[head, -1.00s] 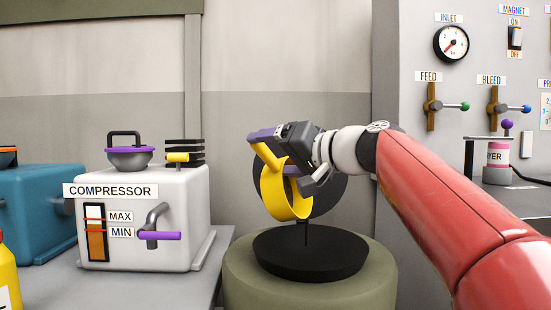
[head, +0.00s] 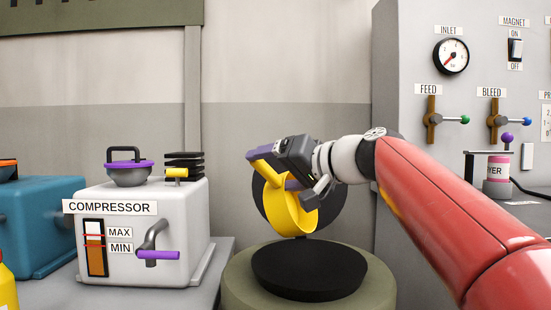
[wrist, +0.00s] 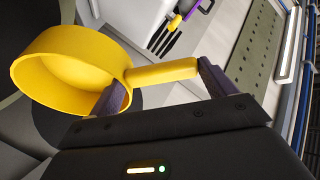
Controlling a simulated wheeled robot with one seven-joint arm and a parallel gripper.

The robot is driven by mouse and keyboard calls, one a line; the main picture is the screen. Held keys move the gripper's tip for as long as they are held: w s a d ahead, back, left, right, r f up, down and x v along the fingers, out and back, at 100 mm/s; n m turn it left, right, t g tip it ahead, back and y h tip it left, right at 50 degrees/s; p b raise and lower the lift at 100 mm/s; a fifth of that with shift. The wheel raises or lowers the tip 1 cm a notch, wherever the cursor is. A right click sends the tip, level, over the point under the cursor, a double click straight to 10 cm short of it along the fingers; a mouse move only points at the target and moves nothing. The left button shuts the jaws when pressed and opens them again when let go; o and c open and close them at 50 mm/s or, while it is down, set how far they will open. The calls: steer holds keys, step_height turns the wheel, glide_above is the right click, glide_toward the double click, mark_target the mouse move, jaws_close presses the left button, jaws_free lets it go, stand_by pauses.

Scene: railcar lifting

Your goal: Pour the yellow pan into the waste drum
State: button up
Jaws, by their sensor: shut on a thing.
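The yellow pan (head: 302,215) is tipped steeply on its side above the waste drum, its bowl hanging over the opening. In the wrist view the inside of the yellow pan (wrist: 75,75) looks bare in the part that shows. My gripper (head: 275,168) is shut on the pan's handle; its purple fingers show on both sides of the handle in the wrist view (wrist: 160,76). The olive waste drum (head: 238,278) stands below, with a black round surface on top. A small dark bit shows just under the pan's rim.
A dark round disc (head: 332,210) stands upright behind the pan. The white compressor (head: 180,215) is at the left, with a grey bowl (head: 128,175) and black stacked plates (head: 184,160) on top. A panel with a gauge (head: 451,56) and valves is at the right.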

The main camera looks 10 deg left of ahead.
steer(key=shift+r+n+g+h+p, duration=0.15)
steer(key=shift+r+g+h+p, duration=0.55)
steer(key=shift+p, duration=1.95)
steer(key=shift+r+n+g+h+p, duration=0.15)
steer(key=shift+r+h+p, duration=0.65)
steer(key=shift+p, duration=1.8)
steer(key=shift+f+h+b, duration=0.3)
steer(key=shift+f+h, duration=0.15)
steer(key=shift+h, duration=0.05)
steer(key=shift+r+h, duration=0.1)
steer(key=shift+h, duration=0.3)
